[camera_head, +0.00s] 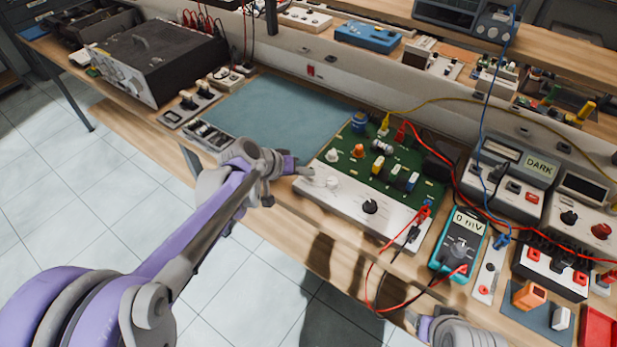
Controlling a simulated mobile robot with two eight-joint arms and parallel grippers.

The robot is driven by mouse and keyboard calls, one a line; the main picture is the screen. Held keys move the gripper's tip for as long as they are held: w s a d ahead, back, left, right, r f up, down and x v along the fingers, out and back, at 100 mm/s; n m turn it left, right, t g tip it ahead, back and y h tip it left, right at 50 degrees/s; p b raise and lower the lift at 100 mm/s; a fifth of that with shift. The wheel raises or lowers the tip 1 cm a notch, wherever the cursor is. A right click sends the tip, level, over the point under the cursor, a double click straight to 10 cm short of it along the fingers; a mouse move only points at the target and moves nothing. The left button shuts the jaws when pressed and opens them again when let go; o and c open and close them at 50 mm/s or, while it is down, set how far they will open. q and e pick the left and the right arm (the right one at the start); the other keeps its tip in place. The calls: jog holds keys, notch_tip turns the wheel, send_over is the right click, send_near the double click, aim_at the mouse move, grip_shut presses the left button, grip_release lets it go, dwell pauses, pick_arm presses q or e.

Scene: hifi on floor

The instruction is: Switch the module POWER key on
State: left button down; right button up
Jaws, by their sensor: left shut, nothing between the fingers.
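The module is a green circuit board (402,160) with colored parts on a white sloped front panel (350,200). The panel carries a black knob (370,206) and small pale controls near its left end. I cannot read any POWER label, and the key is not clearly made out. My left gripper (306,172) is shut and empty, its tip at the left end of the white panel. I cannot tell whether it touches. Part of my right arm (460,333) shows at the bottom edge; its fingers are not seen.
A teal multimeter (458,243) reading 0 mV stands right of the module, with red and black leads looping in front. A meter box showing DARK (510,178) is behind it. A blue-grey mat (275,118) lies clear at the left.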

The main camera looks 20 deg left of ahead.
aim_at(306, 181)
pick_arm(q)
jog(key=shift+f, duration=0.1)
dwell(0.4)
jog(key=shift+f+b, duration=0.3)
jog(key=shift+f, duration=0.1)
jog(key=shift+r, duration=0.15)
jog(key=shift+r+p, duration=0.3)
jog(key=shift+p, duration=0.1)
jog(key=shift+r, duration=0.1)
notch_tip(306, 181, up, 6)
jog(key=p, duration=0.4)
dwell(0.5)
